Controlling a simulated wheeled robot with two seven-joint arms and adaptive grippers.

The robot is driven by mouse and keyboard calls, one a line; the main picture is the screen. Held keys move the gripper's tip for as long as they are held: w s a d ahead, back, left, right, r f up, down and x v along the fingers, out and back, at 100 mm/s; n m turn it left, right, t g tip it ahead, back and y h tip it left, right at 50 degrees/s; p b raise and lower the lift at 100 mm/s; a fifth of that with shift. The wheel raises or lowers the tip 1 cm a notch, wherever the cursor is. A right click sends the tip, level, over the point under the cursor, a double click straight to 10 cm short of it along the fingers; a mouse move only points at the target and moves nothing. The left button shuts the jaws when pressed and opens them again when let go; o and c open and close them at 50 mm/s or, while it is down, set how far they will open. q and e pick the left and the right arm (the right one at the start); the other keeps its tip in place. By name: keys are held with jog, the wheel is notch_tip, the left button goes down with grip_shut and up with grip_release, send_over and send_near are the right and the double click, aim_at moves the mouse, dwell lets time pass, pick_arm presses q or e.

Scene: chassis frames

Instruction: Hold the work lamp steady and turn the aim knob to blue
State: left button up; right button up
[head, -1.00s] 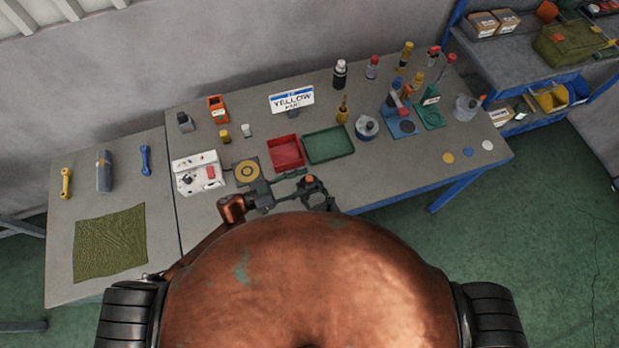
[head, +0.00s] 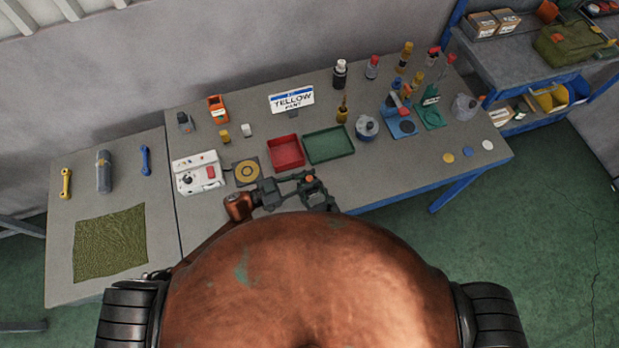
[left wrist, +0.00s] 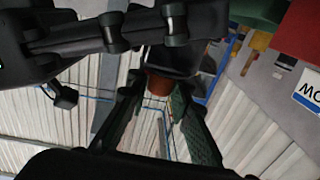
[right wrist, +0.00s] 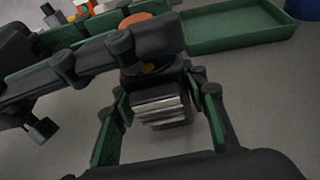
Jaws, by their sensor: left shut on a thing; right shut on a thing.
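The work lamp is a small dark body with silver fins (right wrist: 160,108), in the middle of the right wrist view. Its round orange top, which I take as the aim knob (head: 309,179), shows in the head view and in the right wrist view (right wrist: 148,22). My left gripper (head: 296,186) is shut around the orange-topped upper part, seen between its fingers in the left wrist view (left wrist: 158,84). My right gripper (right wrist: 160,130) is shut on the finned lamp body below. A small yellow mark shows under the knob; its setting is hidden.
Behind the grippers lie a red tray (head: 285,151) and a green tray (head: 329,145). A white control box (head: 196,177) stands to the left. A sign (head: 292,100) reads YELLOW. Several bottles stand at the back right. The bench front right is mostly clear.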

pick_arm(q)
grip_shut()
jog(key=shift+n+t, duration=0.3)
jog(key=shift+t, duration=0.1)
jog(key=n+t+y, duration=0.2)
jog(key=t, duration=0.1)
jog(key=shift+d+n, duration=0.15)
jog(key=shift+n, duration=0.25)
jog(key=shift+r+n+t+y, duration=0.1)
jog(key=shift+n+t+y, duration=1.8)
jog(key=shift+t+y, duration=0.5)
jog(key=shift+y, duration=0.4)
jog(key=o, duration=0.8)
grip_release()
jog(key=shift+o, duration=0.2)
